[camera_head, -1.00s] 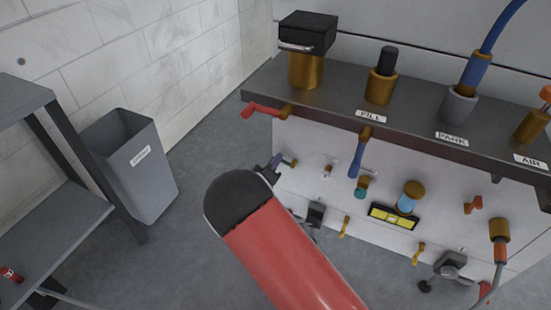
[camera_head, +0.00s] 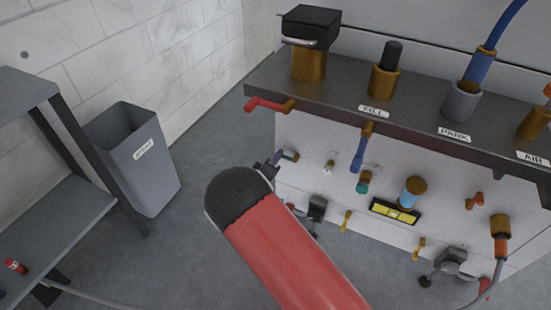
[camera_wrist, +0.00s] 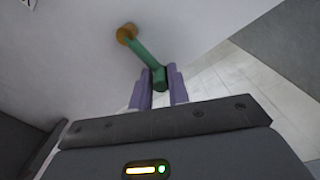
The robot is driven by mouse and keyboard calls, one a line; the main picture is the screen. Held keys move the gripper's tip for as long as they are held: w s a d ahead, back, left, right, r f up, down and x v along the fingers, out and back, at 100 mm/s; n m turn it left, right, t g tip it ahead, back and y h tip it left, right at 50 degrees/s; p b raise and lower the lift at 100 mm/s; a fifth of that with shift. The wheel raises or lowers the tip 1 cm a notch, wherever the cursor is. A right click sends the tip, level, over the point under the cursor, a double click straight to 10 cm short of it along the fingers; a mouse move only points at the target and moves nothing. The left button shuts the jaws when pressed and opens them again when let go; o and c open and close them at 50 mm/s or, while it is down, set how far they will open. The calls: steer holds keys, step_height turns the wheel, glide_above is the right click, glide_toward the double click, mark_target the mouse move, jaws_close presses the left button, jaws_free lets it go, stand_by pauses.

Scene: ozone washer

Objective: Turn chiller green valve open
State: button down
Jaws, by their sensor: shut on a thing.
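The green valve handle (camera_wrist: 147,57) shows in the wrist view, running from a brass-coloured fitting (camera_wrist: 126,33) on the white panel down to between the purple fingers of my gripper (camera_wrist: 162,78). The fingers are shut on the handle's free end, one on each side. In the head view, my gripper (camera_head: 275,158) is at the left end of the white cabinet, at the green valve handle (camera_head: 290,155). My red and black arm hides much of the space in front of it.
A dark shelf (camera_head: 340,92) with FILL, PARK and AIR labels overhangs the panel. A red-handled valve (camera_head: 266,104) sits above my gripper. A blue-handled valve (camera_head: 358,152) is to the right. A grey bin (camera_head: 150,175) and a grey rack (camera_head: 65,230) stand left.

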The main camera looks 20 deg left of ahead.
steer(key=c, duration=1.4)
jaws_free()
steer(key=shift+s+f, duration=0.1)
steer(key=shift+f, duration=0.25)
steer(key=shift+r, duration=0.1)
steer(key=shift+s+a, duration=0.15)
steer(key=shift+s, duration=1.8)
steer(key=shift+s+a, duration=0.15)
steer(key=shift+s, duration=1.8)
